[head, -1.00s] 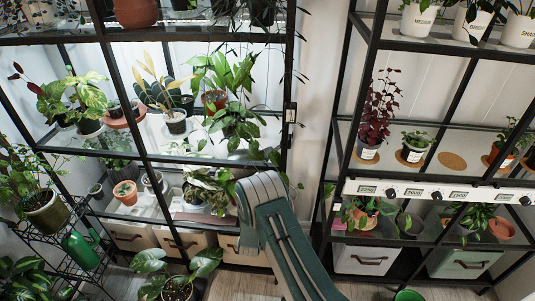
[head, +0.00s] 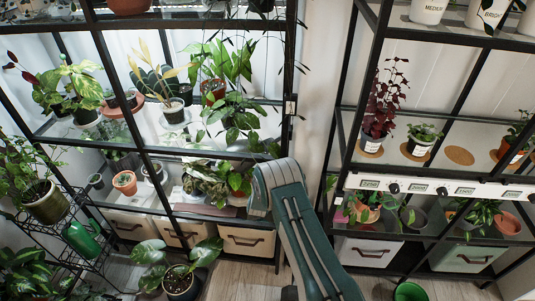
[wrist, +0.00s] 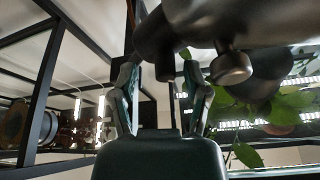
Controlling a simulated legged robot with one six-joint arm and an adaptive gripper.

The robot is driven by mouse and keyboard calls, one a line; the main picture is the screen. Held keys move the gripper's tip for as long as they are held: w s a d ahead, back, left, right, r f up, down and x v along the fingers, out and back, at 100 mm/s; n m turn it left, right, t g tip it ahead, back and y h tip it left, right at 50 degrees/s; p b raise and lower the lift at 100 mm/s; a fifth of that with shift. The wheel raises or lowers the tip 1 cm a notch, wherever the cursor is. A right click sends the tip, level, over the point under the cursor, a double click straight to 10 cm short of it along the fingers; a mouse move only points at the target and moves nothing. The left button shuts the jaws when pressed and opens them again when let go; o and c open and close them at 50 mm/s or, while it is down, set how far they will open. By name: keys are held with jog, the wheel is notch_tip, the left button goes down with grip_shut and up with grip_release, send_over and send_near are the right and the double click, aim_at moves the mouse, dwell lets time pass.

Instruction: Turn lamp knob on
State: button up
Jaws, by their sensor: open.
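A white strip (head: 428,188) with display labels and several dark round knobs runs along the front of the right shelf unit in the head view. One knob (head: 393,188) is near its left end, and another knob (head: 442,191) is further right. I cannot tell which one is the lamp knob. My teal and grey arm rises in front of the gap between the shelf units, left of the strip, and its gripper end is hidden there. In the wrist view my gripper (wrist: 160,92) is open, with its two fingers apart and nothing seen between them.
The left shelf unit (head: 149,165) holds many potted plants close to my arm. A potted plant (head: 180,281) stands on the floor in front of it. Pots (head: 363,212) stand just below the strip, and a red-leaved plant (head: 383,100) stands above it. Leaves (wrist: 250,110) hang near the gripper.

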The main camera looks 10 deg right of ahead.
jog(key=shift+w+r, duration=0.1)
jog(key=shift+w, duration=0.15)
jog(key=shift+w+a, duration=0.1)
jog(key=shift+a, duration=0.05)
jog(key=shift+a, duration=0.1)
grip_shut()
